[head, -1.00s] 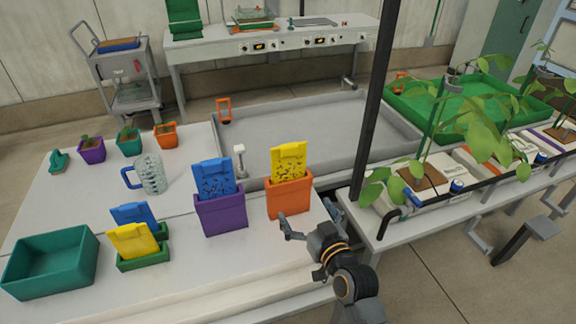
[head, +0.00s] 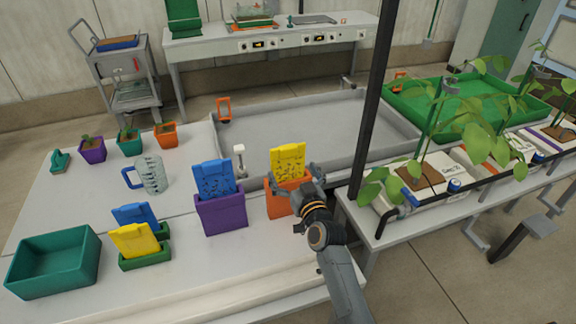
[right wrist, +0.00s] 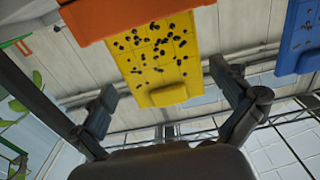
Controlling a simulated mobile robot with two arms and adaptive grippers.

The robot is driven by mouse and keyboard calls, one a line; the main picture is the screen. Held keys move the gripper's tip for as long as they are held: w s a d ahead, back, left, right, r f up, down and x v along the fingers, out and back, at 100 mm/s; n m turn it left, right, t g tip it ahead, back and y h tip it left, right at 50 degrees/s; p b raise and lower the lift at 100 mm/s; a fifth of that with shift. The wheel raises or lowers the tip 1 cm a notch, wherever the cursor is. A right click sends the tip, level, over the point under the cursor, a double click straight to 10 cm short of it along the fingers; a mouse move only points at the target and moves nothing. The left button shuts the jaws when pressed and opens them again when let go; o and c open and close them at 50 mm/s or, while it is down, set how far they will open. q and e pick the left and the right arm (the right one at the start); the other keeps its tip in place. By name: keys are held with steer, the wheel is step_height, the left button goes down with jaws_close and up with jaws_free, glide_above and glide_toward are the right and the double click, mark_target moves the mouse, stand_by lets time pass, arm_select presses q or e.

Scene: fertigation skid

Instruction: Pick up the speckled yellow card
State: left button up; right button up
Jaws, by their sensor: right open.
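The speckled yellow card (head: 288,159) stands upright in the orange pot (head: 277,202), its lower part hidden inside it. Its dark specks and top tab show in the right wrist view (right wrist: 160,50), where the picture is upside down. My right gripper (head: 294,178) is open in front of the card, with one finger toward each side of it. In the right wrist view the card lies between the two spread fingers (right wrist: 162,82), with gaps on both sides. It is not gripped. My left gripper is not in view.
A speckled blue card (head: 214,178) stands in a purple pot (head: 221,214) to the left. A plain yellow card (head: 134,240) and a blue one (head: 135,216) stand in green holders. A dark post (head: 371,110) rises close to the right of my arm. The table's front is bare.

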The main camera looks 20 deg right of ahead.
mark_target(289, 164)
steer(key=shift+w+f, duration=0.1)
steer(key=shift+w, duration=1.8)
steer(key=shift+c, duration=0.4)
steer(key=c, duration=0.7)
